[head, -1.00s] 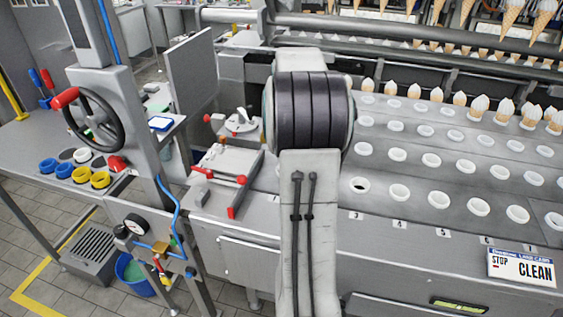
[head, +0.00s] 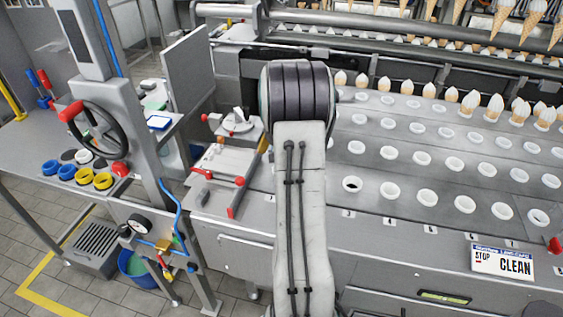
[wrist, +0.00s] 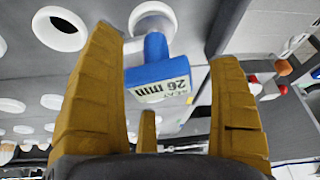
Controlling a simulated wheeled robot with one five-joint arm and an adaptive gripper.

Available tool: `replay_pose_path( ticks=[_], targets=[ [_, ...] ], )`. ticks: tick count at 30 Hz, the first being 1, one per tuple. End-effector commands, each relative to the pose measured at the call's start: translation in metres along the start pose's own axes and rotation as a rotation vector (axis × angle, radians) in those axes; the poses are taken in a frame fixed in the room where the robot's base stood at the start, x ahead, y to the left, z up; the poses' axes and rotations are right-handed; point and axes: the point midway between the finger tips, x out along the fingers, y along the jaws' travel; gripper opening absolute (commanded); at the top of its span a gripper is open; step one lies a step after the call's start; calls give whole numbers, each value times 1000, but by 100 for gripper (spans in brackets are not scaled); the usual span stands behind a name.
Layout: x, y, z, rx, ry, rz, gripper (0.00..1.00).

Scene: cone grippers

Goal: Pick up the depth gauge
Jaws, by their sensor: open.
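The depth gauge (wrist: 158,77) shows in the wrist view as a blue piece with a blue stem and a pale label reading "SEAT 26 mm". Its stem runs toward a white ring (wrist: 152,18) in the grey plate; I cannot tell whether it sits in that ring. My gripper (wrist: 166,45) is open, with ochre ribbed fingers to the left and right of the gauge and a third, smaller finger behind. Gaps show between the gauge and the side fingers. In the head view my own arm hides both the gripper and the gauge.
The grey plate holds rows of white rings (head: 427,197), with cones (head: 495,107) standing at the back. A fixture with red handles (head: 222,172) lies left of my arm. A handwheel (head: 95,125) and a "STOP CLEAN" sign (head: 502,262) flank the area.

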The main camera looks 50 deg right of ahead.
Motion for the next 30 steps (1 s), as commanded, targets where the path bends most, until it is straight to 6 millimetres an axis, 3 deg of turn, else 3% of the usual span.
replay_pose_path(
  ticks=[3, 27, 30],
  targets=[
    [0, 0, 0, 0, 0, 0, 84],
    [0, 0, 0, 1, -1, 0, 13],
    [0, 0, 0, 1, 1, 0, 9]
  ],
)
